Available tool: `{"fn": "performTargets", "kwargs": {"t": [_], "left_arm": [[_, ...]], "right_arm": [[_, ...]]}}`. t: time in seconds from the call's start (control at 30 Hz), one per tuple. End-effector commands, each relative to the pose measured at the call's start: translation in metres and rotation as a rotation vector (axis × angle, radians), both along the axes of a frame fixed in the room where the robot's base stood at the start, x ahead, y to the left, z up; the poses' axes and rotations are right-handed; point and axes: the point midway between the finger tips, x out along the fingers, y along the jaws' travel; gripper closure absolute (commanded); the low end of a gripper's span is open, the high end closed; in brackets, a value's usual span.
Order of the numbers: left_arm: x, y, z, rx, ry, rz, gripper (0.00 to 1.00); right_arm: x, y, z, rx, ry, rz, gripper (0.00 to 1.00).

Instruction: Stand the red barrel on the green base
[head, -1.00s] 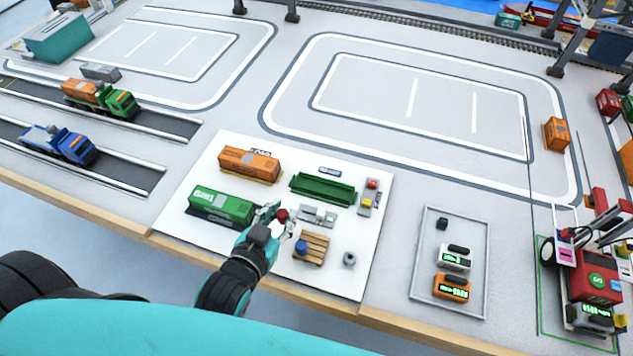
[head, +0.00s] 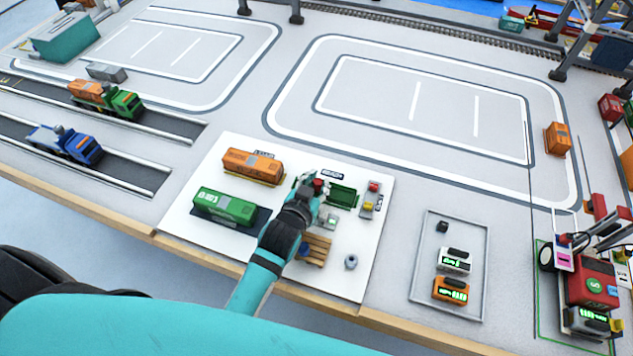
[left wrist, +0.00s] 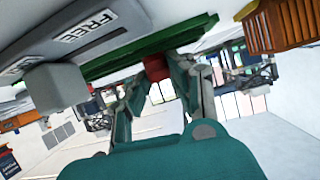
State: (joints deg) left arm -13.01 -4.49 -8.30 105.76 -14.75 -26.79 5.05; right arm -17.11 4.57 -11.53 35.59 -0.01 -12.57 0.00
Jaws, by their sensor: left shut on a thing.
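The red barrel (head: 318,185) is between the fingers of my left gripper (head: 312,190), which is shut on it. It also shows in the left wrist view (left wrist: 156,68), between the fingertips (left wrist: 160,82). A long green open tray (head: 343,196), the likely green base, lies on the white board and is partly hidden behind my gripper. In the left wrist view its green edge (left wrist: 125,68) shows right by the barrel. I cannot tell whether the barrel touches it. My right gripper is not in view.
An orange container (head: 252,166) and a green container (head: 224,206) stand left of my gripper. A wooden pallet (head: 317,250) is partly under my arm. A grey pad with red and yellow pieces (head: 370,200) is to the right. A grey tray (head: 420,285) lies further right.

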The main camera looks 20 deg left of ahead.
Motion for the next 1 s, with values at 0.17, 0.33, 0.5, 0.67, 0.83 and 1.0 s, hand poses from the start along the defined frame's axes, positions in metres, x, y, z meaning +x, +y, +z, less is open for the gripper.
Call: {"fn": "performTargets", "kwargs": {"t": [0.17, 0.33, 0.5, 0.67, 0.83, 1.0], "left_arm": [[0.000, 0.000, 0.000, 0.000, -0.001, 0.000, 0.96], [0.000, 0.000, -0.003, 0.000, -0.001, 0.000, 0.78], [0.000, 0.000, -0.002, 0.000, -0.001, 0.000, 0.56], [0.000, 0.000, -0.002, 0.000, -0.001, 0.000, 0.56], [-0.001, 0.000, 0.002, 0.000, -0.001, 0.000, 0.56], [-0.025, 0.002, 0.010, -0.001, 0.001, 0.000, 0.56]], "right_arm": [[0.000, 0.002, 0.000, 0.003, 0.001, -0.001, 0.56], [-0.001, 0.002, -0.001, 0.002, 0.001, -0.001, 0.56], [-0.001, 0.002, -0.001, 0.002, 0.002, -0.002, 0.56], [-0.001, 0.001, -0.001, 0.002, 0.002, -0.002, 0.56], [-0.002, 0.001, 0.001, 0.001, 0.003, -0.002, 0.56], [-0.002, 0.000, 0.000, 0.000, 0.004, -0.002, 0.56]]}}
